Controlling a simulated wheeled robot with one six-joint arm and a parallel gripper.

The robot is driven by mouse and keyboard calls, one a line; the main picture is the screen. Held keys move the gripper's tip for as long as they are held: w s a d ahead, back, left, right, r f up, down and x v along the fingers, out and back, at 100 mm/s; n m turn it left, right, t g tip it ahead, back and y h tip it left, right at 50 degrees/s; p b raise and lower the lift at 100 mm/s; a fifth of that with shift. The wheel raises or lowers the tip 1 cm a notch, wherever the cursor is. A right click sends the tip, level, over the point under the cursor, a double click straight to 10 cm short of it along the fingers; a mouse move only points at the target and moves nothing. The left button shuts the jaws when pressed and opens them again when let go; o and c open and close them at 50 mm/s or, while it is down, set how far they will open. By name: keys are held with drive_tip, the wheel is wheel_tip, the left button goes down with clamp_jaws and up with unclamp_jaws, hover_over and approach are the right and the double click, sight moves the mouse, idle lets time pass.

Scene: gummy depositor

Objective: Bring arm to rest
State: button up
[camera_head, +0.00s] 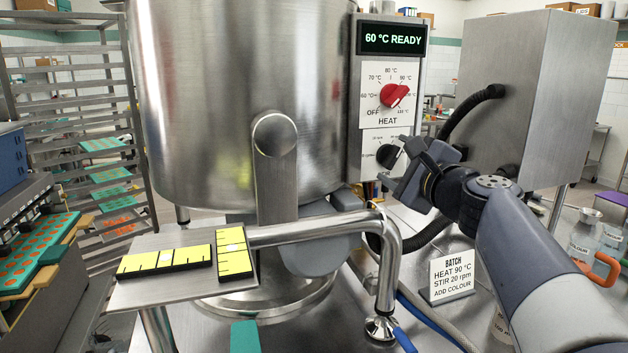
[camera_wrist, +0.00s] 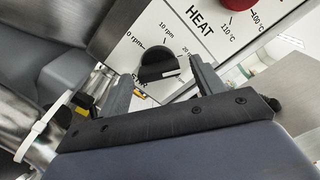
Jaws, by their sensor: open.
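My gripper (camera_head: 388,168) is open in front of the control panel's lower part. In the wrist view its two fingers (camera_wrist: 163,85) show on either side of the black stir knob (camera_wrist: 158,63), with a gap to each. How far their tips are from the panel is hard to tell. The knob's white mark points right in that view, on the side of the 20 rpm label. The stir knob is partly hidden by my gripper in the head view (camera_head: 386,154). The red heat knob (camera_head: 394,95) points up and right, towards 90 °C. My arm reaches in from the lower right.
The display (camera_head: 393,39) reads "60 °C READY". A large steel kettle (camera_head: 235,110) stands left of the panel, a steel cabinet (camera_head: 530,90) right. A bent pipe (camera_head: 385,240) runs below my gripper. A batch card (camera_head: 452,276) reads "HEAT 90 °C, STIR 20 rpm, ADD COLOUR".

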drive_tip(key=v, duration=1.1)
drive_tip(key=shift+n, duration=0.9)
drive_tip(key=x, duration=1.1)
drive_tip(key=shift+b, duration=0.35)
drive_tip(key=n, duration=0.2)
drive_tip(key=shift+r+n, duration=0.1)
drive_tip(key=shift+n, duration=0.3)
drive_tip(key=n, duration=0.6)
drive_tip(key=shift+r+b, duration=0.15)
drive_tip(key=shift+b, duration=0.15)
drive_tip(key=n+p, duration=0.1)
drive_tip(key=n, duration=0.5)
drive_tip(key=shift+a+r, duration=0.1)
drive_tip(key=shift+r, duration=0.05)
drive_tip(key=shift+a+n+p, duration=0.1)
drive_tip(key=shift+n+p, duration=1.35)
drive_tip(key=shift+n, duration=1.35)
